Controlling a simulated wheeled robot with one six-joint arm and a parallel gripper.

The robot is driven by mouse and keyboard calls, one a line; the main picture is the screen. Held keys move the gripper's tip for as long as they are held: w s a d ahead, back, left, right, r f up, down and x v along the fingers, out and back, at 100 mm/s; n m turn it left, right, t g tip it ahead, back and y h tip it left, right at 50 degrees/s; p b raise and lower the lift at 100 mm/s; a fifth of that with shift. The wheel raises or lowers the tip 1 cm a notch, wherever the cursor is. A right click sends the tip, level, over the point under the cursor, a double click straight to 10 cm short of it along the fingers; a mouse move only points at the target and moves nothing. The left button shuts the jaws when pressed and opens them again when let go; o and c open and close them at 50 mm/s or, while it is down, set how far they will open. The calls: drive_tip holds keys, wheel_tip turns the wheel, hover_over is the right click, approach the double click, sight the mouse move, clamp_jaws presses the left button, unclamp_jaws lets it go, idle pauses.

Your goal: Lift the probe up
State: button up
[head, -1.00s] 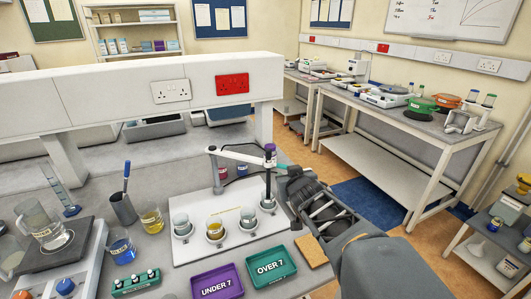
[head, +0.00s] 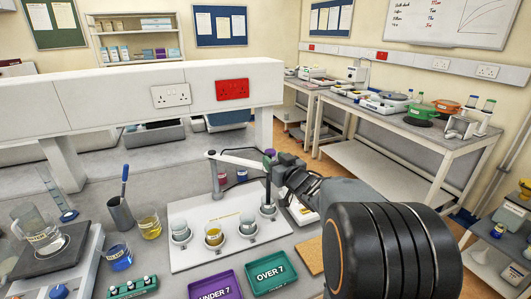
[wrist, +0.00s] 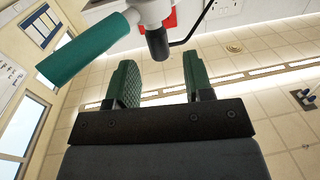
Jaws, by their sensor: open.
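The probe (head: 268,188) hangs upright from a white jointed arm (head: 238,161), its lower end at the right-hand small cup (head: 268,208) on a white board (head: 200,249). My gripper (head: 275,160) is at the probe's upper part in the head view and partly hides it. In the wrist view my gripper (wrist: 160,72) has its two green-padded fingers apart, with nothing between them. A dark cylinder with a cable (wrist: 157,42) and a teal cylinder (wrist: 95,50) on a white fitting show just beyond the fingers. I cannot tell whether anything touches.
Two more small cups, a purple tray (head: 216,285) and a green tray (head: 272,274) are close by. A blue beaker (head: 119,257), a yellow beaker (head: 150,225) and a pen cup (head: 119,213) stand at the left. A white raised shelf (head: 120,98) runs behind.

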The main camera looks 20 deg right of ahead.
sight(270, 156)
drive_tip(key=shift+w+a+p, duration=0.2)
drive_tip(key=shift+w, duration=1.25)
drive_tip(key=shift+w+a+p, duration=0.15)
drive_tip(key=shift+w, duration=1.3)
clamp_jaws()
